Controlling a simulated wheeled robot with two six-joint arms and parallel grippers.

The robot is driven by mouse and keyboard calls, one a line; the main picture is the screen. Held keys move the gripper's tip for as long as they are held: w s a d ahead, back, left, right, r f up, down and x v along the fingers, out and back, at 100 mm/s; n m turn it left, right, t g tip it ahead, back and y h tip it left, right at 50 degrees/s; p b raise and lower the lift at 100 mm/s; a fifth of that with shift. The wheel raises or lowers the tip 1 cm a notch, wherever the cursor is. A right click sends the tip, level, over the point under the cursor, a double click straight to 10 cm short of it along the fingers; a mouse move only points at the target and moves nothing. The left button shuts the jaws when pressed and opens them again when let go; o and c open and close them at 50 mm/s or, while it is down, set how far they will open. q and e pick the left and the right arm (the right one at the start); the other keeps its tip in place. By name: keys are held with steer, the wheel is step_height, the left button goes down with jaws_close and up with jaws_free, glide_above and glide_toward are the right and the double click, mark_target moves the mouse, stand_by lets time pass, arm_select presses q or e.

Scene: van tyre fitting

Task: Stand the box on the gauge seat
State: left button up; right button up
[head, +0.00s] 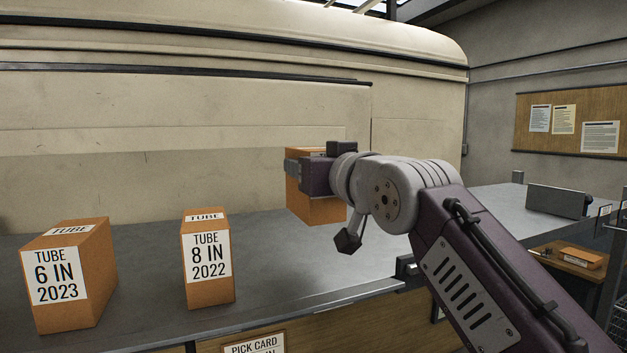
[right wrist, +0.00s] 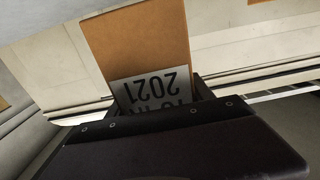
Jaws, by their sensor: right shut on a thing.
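An orange box (head: 318,208) is held above the grey bench by my right gripper (head: 303,174). The gripper is shut on it and covers part of its near side. In the right wrist view the same box (right wrist: 138,42) rises from between the jaws, with a white label that appears upside down and reads 2021; the line with the size is partly hidden. I cannot make out a gauge seat for certain in either view. My left gripper is not in view.
Two orange tube boxes stand on the bench (head: 275,260): "6 IN 2023" (head: 72,275) at the left and "8 IN 2022" (head: 207,258) nearer the middle. A grey block (head: 558,201) stands at the bench's right end. A beige van (head: 200,110) is behind.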

step_height(320, 180, down, 10)
steer(key=shift+f, duration=0.1)
steer(key=shift+s+d+b, duration=0.1)
steer(key=shift+s+b, duration=0.25)
steer(key=shift+b, duration=0.15)
